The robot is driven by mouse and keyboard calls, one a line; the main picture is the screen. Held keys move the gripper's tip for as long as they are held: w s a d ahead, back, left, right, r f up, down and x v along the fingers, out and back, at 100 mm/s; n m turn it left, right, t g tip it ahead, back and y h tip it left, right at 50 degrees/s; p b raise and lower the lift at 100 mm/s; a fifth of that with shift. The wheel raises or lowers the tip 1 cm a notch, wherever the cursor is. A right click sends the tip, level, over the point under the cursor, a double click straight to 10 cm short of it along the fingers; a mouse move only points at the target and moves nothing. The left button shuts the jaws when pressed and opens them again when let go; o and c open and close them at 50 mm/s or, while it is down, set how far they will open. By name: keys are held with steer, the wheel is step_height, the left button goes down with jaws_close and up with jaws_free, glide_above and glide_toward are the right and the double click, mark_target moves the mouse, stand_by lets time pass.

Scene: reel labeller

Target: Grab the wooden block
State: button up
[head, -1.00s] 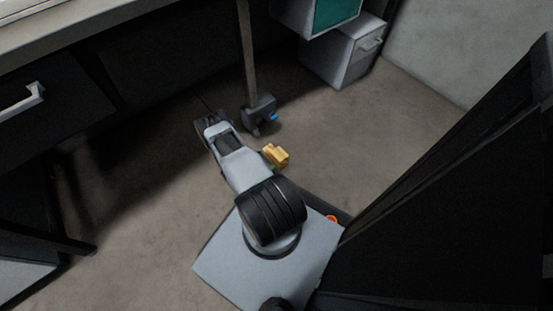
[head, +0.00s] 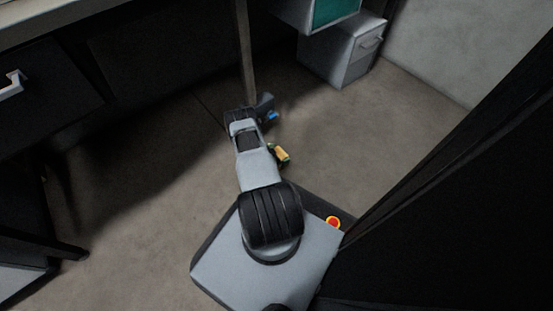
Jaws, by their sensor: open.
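A small yellow-tan block (head: 282,154), which looks like the wooden block, lies just right of my arm in the head view. A dark green patch shows at its edge; I cannot tell what that is. My grey and black arm reaches up the picture from my base and bends near the foot of a post. My gripper cannot be made out; the arm links appear to hide it. I cannot tell how far it is from the block or whether it touches it.
A dark grey object (head: 265,103) with a blue part (head: 271,116) is on the floor by the post (head: 245,55). A grey drawer cabinet (head: 345,52) stands at the upper right. Dark furniture (head: 45,130) fills the left. Open floor (head: 360,125) lies right of the block.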

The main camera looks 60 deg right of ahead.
steer(key=shift+c, duration=0.3)
steer(key=c, duration=1.1)
